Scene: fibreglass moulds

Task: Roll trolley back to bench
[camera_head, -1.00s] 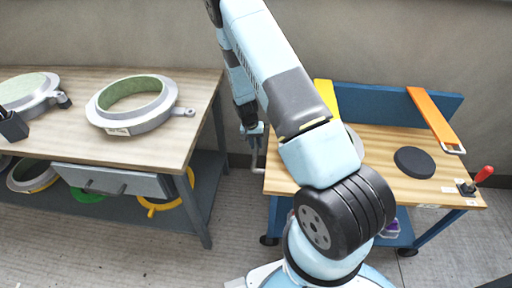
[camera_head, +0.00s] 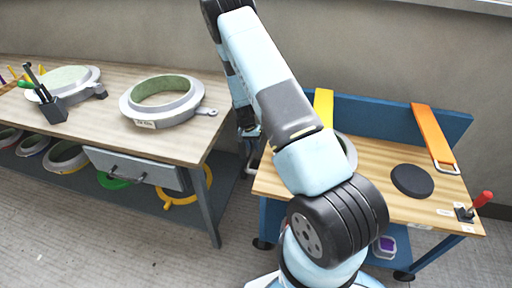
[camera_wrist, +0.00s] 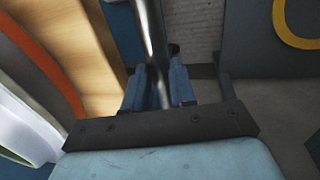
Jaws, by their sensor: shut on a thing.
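The trolley (camera_head: 380,189) has a wooden top, a blue frame and dark castors, and stands on the right in the head view. My gripper (camera_wrist: 160,88) is shut on the trolley's metal handle bar (camera_wrist: 151,40), which runs between its fingers in the wrist view. In the head view my gripper (camera_head: 249,140) is partly hidden at the trolley's left end. The bench (camera_head: 95,125), with a wooden top and grey legs, stands to the left. A narrow gap separates bench and trolley, with my gripper in it.
On the trolley are a black disc (camera_head: 412,180), an orange strap (camera_head: 433,136), a yellow strap (camera_head: 323,107) and a red-handled lever (camera_head: 477,205). The bench bears a ring mould (camera_head: 162,101) and a tool holder (camera_head: 52,110). A wall stands behind. Grey floor (camera_head: 100,235) in front is clear.

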